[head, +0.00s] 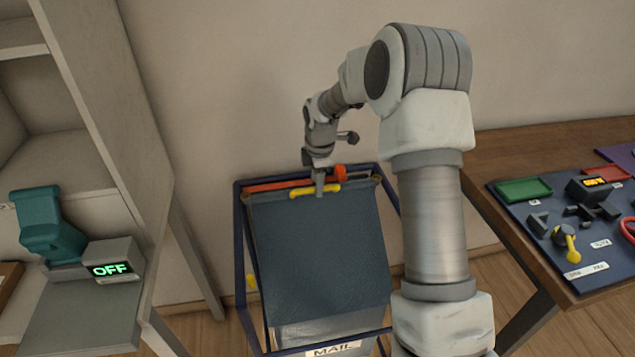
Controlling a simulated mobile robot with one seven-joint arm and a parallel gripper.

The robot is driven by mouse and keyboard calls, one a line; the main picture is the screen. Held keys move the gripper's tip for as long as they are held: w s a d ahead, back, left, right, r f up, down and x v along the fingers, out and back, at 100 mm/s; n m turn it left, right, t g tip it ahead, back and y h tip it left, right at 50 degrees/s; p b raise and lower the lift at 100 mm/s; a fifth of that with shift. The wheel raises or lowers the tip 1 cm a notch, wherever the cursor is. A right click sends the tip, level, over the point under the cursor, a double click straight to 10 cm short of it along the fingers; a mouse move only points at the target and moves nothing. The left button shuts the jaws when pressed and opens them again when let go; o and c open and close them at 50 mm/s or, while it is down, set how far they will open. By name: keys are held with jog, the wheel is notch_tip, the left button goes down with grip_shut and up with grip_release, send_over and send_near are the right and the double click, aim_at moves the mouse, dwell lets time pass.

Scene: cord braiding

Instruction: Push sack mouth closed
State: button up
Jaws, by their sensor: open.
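The sack (318,255) is dark blue-grey and hangs in a dark blue metal frame (241,235) near the wall, with a label reading MAIL at its lower front. Its mouth is at the top, where a red-orange strip (270,186) runs along the back and a yellow handle (316,190) lies along the front edge. My gripper (319,190) points down at the mouth, over the yellow handle. It is open. Whether its fingers touch the handle or stand just above it cannot be told. An orange-red piece (340,171) sits right beside the gripper.
A wooden table (540,150) at the right carries a dark board (545,220) with trays and small parts. A grey shelf (85,150) at the left holds a teal device (52,225) and a display reading OFF (112,268). Bare floor shows between sack frame and shelf.

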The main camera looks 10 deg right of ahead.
jog(key=s+r+p, duration=0.3)
jog(key=r, duration=1.4)
jog(key=shift+s+p, duration=0.2)
jog(key=shift+p, duration=0.2)
jog(key=s+r+m+t+p, duration=0.2)
jog(key=s+r+m+p, duration=0.4)
jog(key=s+r, duration=0.85)
jog(key=s+r+m+p, duration=0.2)
jog(key=s+m, duration=0.4)
jog(key=s, duration=0.2)
jog(key=s+r+m+t+p, duration=0.1)
jog(key=s+r+m+p, duration=0.1)
jog(key=s+m, duration=0.4)
jog(key=s, duration=0.3)
jog(key=shift+s+a+r+p, duration=0.15)
jog(key=shift+s+r+p, duration=0.1)
jog(key=shift+s+p, duration=0.05)
